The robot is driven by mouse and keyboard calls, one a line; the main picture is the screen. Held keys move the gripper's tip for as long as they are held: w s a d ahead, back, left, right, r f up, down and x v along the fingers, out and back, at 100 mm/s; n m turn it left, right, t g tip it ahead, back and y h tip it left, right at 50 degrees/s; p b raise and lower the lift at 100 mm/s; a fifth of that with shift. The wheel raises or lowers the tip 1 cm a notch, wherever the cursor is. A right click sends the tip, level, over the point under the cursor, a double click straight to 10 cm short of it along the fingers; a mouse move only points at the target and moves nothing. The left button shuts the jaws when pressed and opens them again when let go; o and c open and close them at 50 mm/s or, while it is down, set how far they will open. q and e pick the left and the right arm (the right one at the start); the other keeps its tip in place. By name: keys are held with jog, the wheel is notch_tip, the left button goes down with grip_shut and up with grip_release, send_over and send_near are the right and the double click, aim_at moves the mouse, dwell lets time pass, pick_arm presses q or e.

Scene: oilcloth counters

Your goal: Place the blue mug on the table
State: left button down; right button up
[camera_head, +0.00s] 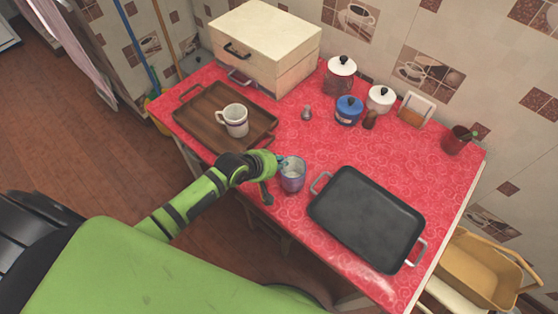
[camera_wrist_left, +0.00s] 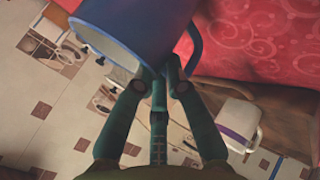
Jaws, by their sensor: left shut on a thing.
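The blue mug (camera_head: 292,177) is over the front part of the red table (camera_head: 300,232) in the head view, with its open top facing up. My left gripper (camera_head: 279,162) is at the mug's left side. In the left wrist view the blue mug (camera_wrist_left: 135,28) fills the top, and my left gripper's fingers (camera_wrist_left: 166,76) are shut on its handle (camera_wrist_left: 193,48). I cannot tell whether the mug's base touches the table. My right gripper is in neither view.
A brown tray (camera_head: 196,124) with a white mug (camera_head: 235,121) lies to the left. A black pan (camera_head: 367,217) is close on the right. A box (camera_head: 264,45), canisters (camera_head: 348,109) and a red cup (camera_head: 457,141) stand behind. The middle of the table is clear.

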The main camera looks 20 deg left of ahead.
pick_arm(q)
jog(key=shift+f, duration=0.1)
jog(key=c, duration=1.3)
grip_release()
jog(key=shift+o, duration=0.2)
jog(key=v, duration=1.2)
jog(key=shift+s, duration=0.1)
